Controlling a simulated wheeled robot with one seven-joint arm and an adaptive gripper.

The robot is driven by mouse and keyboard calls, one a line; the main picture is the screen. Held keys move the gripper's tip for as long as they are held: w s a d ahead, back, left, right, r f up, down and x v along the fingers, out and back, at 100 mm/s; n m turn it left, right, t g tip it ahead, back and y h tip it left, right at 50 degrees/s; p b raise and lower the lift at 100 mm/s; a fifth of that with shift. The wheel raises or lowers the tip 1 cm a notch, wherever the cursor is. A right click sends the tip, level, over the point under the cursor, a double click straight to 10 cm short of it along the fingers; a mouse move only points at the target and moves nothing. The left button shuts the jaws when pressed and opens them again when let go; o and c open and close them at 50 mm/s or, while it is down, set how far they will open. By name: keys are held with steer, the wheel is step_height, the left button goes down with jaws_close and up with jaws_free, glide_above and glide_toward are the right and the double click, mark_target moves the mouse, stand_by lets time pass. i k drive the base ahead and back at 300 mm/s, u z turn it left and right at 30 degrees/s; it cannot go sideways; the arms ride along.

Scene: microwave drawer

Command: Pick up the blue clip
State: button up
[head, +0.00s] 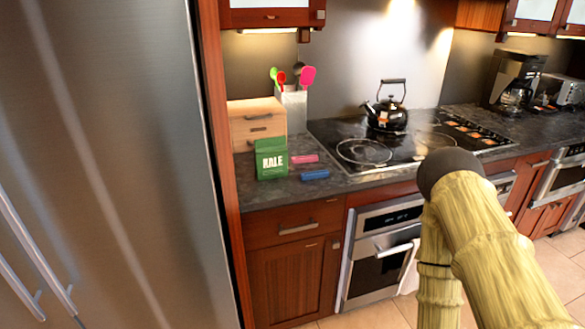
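The blue clip (315,174) lies on the dark stone countertop (275,194), close to its front edge and left of the cooktop. It is small and long, lying roughly level across the picture. A pink clip-like piece (305,158) lies just behind it, apart from it. My arm shows at the lower right, well to the right of the blue clip. My gripper is not visible in the head view.
A green KALE packet (271,158) stands left of the clip, with a wooden drawer box (256,124) and a utensil holder (293,105) behind. A black kettle (386,117) sits on the cooktop (364,152). A tall steel fridge (110,160) borders the counter's left.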

mark_target(324, 173)
steer(key=k, duration=0.6)
steer(key=u, duration=0.85)
steer(key=i, duration=1.35)
steer(key=z, duration=0.75)
